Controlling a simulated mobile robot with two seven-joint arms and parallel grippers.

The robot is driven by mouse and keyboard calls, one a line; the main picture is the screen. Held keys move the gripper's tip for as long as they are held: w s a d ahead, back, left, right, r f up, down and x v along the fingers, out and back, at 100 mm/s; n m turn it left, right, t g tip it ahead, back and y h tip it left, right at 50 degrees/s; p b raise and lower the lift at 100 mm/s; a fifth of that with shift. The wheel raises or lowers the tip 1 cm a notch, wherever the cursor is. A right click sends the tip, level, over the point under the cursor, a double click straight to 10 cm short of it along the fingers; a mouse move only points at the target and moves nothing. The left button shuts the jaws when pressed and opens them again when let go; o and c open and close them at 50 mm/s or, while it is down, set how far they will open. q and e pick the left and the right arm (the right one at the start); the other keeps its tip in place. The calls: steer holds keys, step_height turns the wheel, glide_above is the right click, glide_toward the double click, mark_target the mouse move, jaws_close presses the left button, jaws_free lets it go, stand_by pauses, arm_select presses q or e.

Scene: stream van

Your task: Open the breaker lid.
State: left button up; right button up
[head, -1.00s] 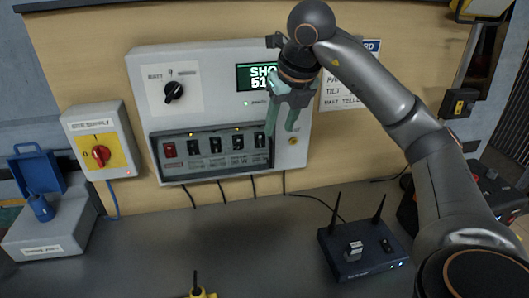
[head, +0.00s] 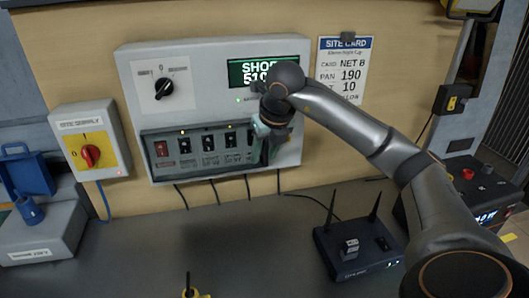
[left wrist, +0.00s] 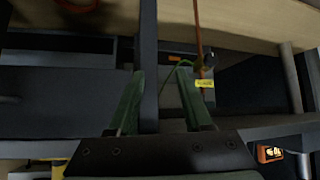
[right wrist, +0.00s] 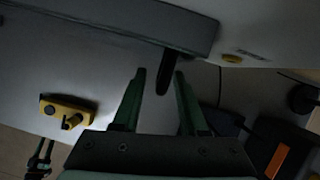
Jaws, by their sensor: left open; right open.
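The breaker lid (head: 195,176) is a dark-framed cover over the row of breaker switches, low on the grey panel box (head: 215,95). It looks flat and shut. My right gripper (head: 264,150) is at the lid's right end, its fingers partly hidden by the wrist. In the right wrist view, a dark tab (right wrist: 166,72) extends from the lid's edge (right wrist: 150,20) between the two open fingers (right wrist: 160,88). I cannot tell whether they touch it. My left gripper (left wrist: 158,88) is open, away from the panel, and out of the head view.
A black rotary switch (head: 164,87) is above the lid. The yellow and red site supply switch (head: 89,153) is to the left. A router with two antennas (head: 355,248) stands on the grey counter (head: 180,235) below right. A small yellow device (right wrist: 68,112) shows in the right wrist view.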

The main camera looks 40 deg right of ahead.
jaws_close()
stand_by(1.3)
